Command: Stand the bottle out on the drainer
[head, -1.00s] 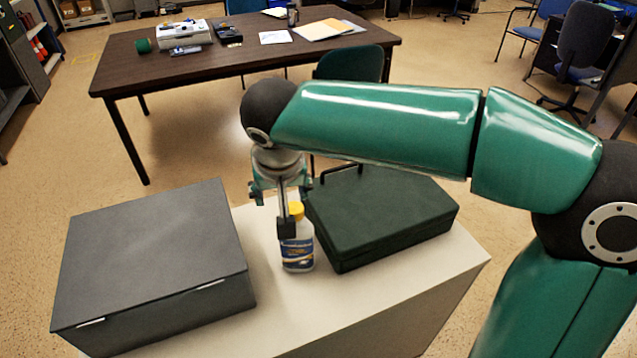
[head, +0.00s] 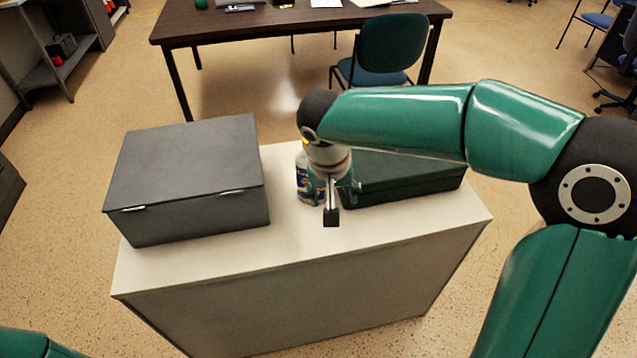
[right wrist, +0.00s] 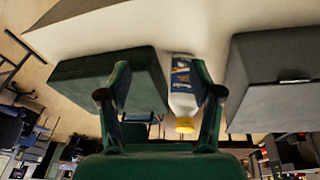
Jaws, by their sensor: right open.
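The bottle (head: 302,183), white with a blue label and yellow cap, stands on the pale cabinet top between two cases. In the head view my right gripper (head: 332,212) partly hides it, just to its right and nearer me. In the right wrist view the bottle (right wrist: 183,90) shows between the two spread fingers, closer to the right one; I cannot tell whether they touch. The right gripper (right wrist: 161,72) is open and holds nothing. My left gripper is out of view; only a bit of green arm shows at bottom left. I see no drainer.
A grey box (head: 190,168) stands left of the bottle and a dark green case (head: 405,178) right of it, both close. The cabinet's front strip (head: 300,240) is bare. Behind are a brown table (head: 300,24) and a chair (head: 392,48).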

